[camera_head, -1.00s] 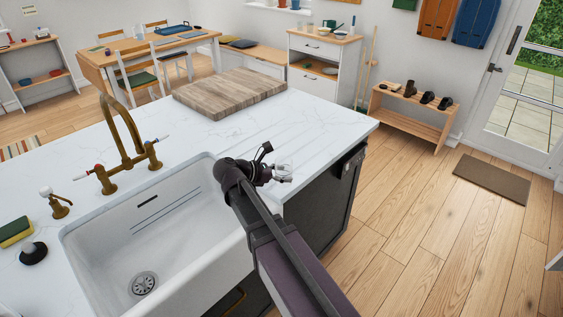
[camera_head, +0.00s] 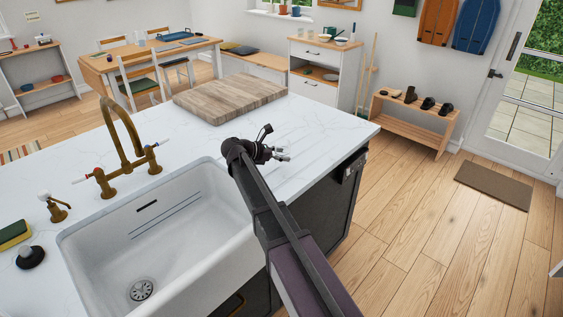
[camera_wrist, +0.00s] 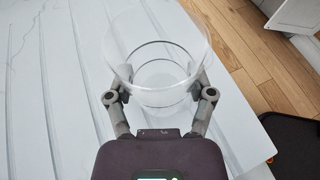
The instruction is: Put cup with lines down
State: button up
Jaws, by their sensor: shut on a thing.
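The cup (camera_wrist: 160,45) is clear and see-through, with thin ring lines showing through its wall in the wrist view. My gripper (camera_wrist: 160,82) is shut on it, one finger on each side. In the head view my gripper (camera_head: 280,153) is over the white counter's grooved area, right of the sink, and the cup is too faint to make out. Grooved white counter (camera_wrist: 70,110) shows below and left of the cup in the wrist view. I cannot tell whether the cup's base touches the counter.
The sink (camera_head: 190,235) lies left of my arm, with a brass tap (camera_head: 125,140) behind it. A wooden chopping board (camera_head: 230,95) lies farther back. The counter's right edge (camera_head: 345,155) is close to my gripper, with wooden floor beyond.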

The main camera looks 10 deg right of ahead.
dwell(0.3)
jog(key=shift+w, duration=0.25)
jog(key=shift+w+d+f+b, duration=0.15)
jog(key=shift+w+f+b, duration=0.25)
jog(key=shift+f+b, duration=1.45)
jog(key=shift+f, duration=0.15)
jog(key=o, duration=1.1)
jog(key=shift+o, duration=0.2)
jog(key=shift+r, duration=0.2)
